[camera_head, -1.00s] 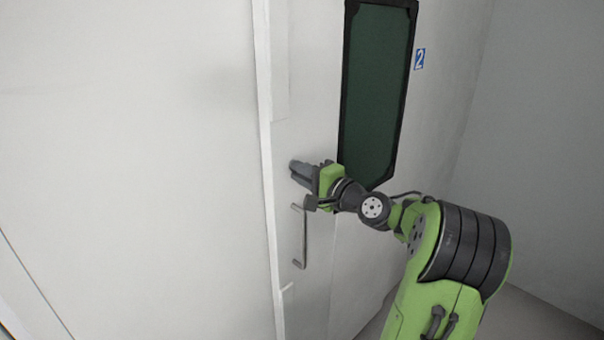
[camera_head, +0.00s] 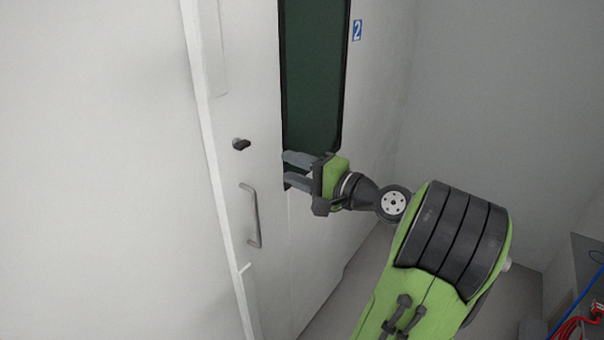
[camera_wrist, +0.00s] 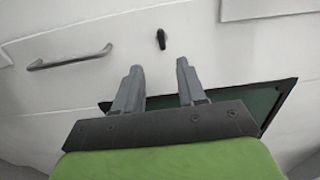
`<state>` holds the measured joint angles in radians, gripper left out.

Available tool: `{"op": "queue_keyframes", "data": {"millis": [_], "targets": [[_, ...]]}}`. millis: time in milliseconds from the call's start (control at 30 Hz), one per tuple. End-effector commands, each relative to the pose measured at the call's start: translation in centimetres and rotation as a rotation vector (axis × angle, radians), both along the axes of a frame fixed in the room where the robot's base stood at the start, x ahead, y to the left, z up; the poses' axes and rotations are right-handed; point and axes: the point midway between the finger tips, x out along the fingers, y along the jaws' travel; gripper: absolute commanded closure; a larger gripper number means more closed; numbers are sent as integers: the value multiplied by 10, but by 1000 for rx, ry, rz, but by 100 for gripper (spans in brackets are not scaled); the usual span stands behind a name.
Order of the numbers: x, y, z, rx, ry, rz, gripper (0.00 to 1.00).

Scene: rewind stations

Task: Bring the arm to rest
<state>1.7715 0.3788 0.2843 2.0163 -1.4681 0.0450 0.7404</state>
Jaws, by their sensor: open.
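My gripper (camera_head: 284,168) is open and empty, its two grey fingers apart and pointing left in the head view. It is in front of the lower part of a dark green window panel (camera_head: 314,80), to the right of a small dark knob (camera_head: 241,144) on the white door (camera_head: 235,95). The wrist view shows the fingers (camera_wrist: 157,72) with nothing between them and the knob (camera_wrist: 161,39) beyond. My green and black arm reaches in from the lower right, bent at the elbow.
A metal bar handle (camera_head: 252,215) is on the door below the knob; it also shows in the wrist view (camera_wrist: 70,61). Red and blue cables (camera_head: 575,322) lie at the lower right. Floor shows between wall and door.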

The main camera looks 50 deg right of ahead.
Motion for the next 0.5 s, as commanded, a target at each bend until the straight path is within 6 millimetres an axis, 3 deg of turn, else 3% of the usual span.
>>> {"op": "queue_keyframes", "data": {"millis": [200,500], "targets": [[-19,-1,1,1,0,1,60],[-21,0,0,0,0,3,60]]}}
